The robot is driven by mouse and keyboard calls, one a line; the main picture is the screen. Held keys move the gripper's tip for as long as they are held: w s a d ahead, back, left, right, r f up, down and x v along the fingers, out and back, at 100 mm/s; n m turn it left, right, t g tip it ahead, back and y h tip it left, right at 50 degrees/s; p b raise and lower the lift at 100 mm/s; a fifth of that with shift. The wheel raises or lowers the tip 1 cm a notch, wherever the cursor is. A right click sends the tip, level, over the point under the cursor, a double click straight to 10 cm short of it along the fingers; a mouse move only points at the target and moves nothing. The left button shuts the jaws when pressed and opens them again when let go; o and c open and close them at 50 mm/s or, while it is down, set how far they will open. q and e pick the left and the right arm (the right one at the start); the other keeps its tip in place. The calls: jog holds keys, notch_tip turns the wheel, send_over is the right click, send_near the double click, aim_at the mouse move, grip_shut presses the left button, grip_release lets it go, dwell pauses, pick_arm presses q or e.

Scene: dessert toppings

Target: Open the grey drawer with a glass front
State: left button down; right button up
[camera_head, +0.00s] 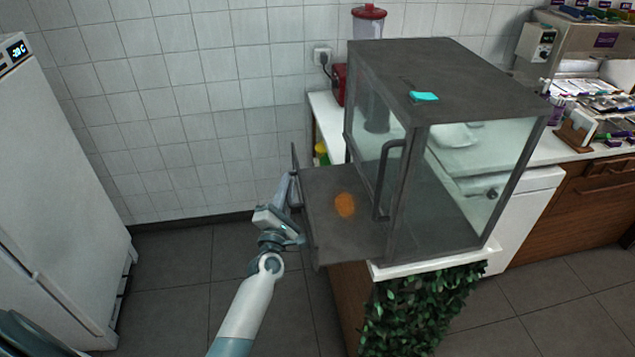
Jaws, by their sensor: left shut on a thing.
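A grey case (440,75) with glass sides stands on the end of the white counter. Its grey drawer (325,235) sticks out to the left, open, with an orange round thing (345,205) inside. The drawer's front panel is seen nearly edge-on, so its glass hardly shows. My left gripper (291,195) is at the outer side of this front, shut on what looks like its handle, mostly hidden by the gripper. A second, vertical bar handle (388,180) is on the case's glass front, behind the pulled-out drawer. My right gripper is not in view.
A white fridge (55,200) stands at the left, with free floor between it and the drawer. A cyan piece (424,96) lies on the case top. A red-lidded blender (369,14) is behind. Leafy greenery (425,310) hangs below the counter end.

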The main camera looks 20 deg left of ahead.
pick_arm(q)
jog(key=s+a, duration=0.4)
jog(key=a, duration=0.2)
jog(key=shift+s+a+b, duration=0.15)
jog(key=shift+b, duration=0.15)
jog(key=c, duration=2.1)
grip_release()
jog(key=shift+b+v, duration=2.6)
jog(key=shift+v, duration=6.15)
